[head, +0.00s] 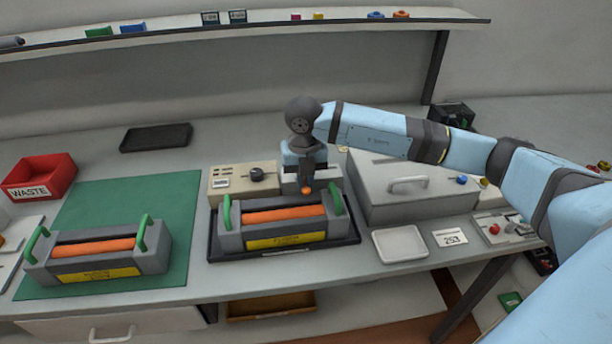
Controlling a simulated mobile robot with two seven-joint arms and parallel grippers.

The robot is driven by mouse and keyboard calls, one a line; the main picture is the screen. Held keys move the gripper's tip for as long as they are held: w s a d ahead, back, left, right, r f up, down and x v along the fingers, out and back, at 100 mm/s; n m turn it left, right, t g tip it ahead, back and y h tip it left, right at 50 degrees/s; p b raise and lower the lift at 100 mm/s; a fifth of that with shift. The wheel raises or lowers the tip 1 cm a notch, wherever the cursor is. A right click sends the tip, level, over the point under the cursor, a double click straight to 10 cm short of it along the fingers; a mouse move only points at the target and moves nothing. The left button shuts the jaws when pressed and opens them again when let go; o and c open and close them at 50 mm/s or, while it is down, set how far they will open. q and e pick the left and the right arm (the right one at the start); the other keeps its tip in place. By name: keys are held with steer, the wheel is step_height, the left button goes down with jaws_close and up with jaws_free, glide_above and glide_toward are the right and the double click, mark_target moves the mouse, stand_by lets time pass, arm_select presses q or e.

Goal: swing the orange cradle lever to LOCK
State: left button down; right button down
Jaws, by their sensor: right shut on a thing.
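A grey toner cartridge (231,242) with an orange roller and green end handles sits in the black cradle tray (222,257) at the middle of the bench. My right gripper (306,182) points down just behind this cartridge. It is shut on the orange cradle lever (306,190), of which only a small orange end shows below the fingers. The lever's pivot and any LOCK marking are hidden or too small to read. My left gripper is not in view.
A second cartridge (152,262) lies on the green mat (150,190) at left. A beige control box (225,184) with a black knob stands left of the gripper. A grey lidded box (430,205), white tray (388,258) and red WASTE bin (60,170) stand around.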

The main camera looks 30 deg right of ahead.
mark_target(305, 182)
steer(key=shift+s+a+f, duration=0.2)
steer(key=shift+s+f, duration=0.05)
steer(key=shift+f, duration=0.05)
steer(key=c, duration=1.3)
jaws_free()
steer(key=shift+r, duration=0.2)
steer(key=shift+w+d+r, duration=0.1)
steer(key=shift+r, duration=0.15)
step_height(305, 182, up, 13)
steer(key=shift+r+p, duration=0.15)
steer(key=shift+p, duration=0.2)
